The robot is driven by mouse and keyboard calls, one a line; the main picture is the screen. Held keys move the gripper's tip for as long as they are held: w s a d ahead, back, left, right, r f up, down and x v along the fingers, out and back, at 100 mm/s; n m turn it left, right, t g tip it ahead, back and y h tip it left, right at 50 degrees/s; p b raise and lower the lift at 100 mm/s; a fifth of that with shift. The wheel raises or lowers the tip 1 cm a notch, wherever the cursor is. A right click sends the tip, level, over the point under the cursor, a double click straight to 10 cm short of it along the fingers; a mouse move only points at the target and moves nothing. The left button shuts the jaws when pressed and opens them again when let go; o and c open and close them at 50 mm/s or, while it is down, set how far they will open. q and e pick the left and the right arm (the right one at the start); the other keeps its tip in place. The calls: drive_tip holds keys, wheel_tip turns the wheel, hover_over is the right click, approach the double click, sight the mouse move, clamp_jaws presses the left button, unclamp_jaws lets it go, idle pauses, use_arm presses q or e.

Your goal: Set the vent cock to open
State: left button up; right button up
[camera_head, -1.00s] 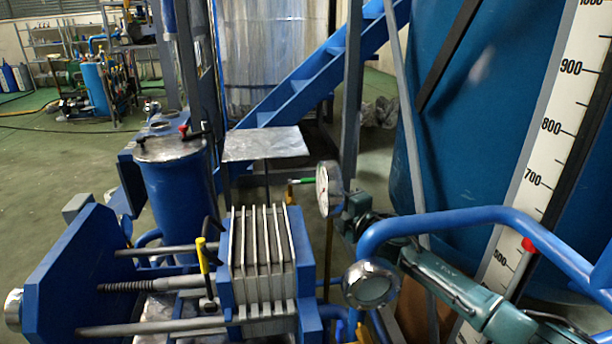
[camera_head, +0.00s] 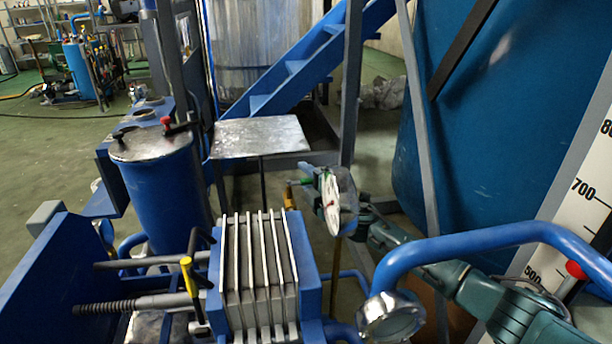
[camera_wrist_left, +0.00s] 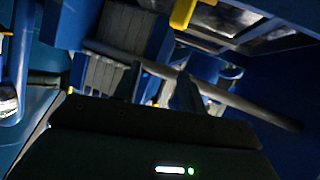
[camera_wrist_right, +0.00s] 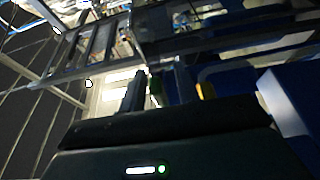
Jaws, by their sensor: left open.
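A small brass cock (camera_head: 289,198) with a green lever (camera_head: 305,182), which I take to be the vent cock, is behind the plate stack, left of the round gauge. The lever appears roughly level. My right gripper (camera_head: 310,170) is at the lever, partly hidden by the gauge. My left gripper (camera_wrist_left: 155,88) is open and empty in the left wrist view, near grey bars and blue framework. It does not show in the head view.
The gauge (camera_head: 333,203) stands close to my right gripper. A blue pipe (camera_head: 470,245) arches across the right front. The plate stack (camera_head: 257,275), yellow handle (camera_head: 190,272) and blue vessel (camera_head: 165,195) crowd the left. A metal plate (camera_head: 260,136) stands behind.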

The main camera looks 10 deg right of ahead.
clamp_jaws()
idle(0.4)
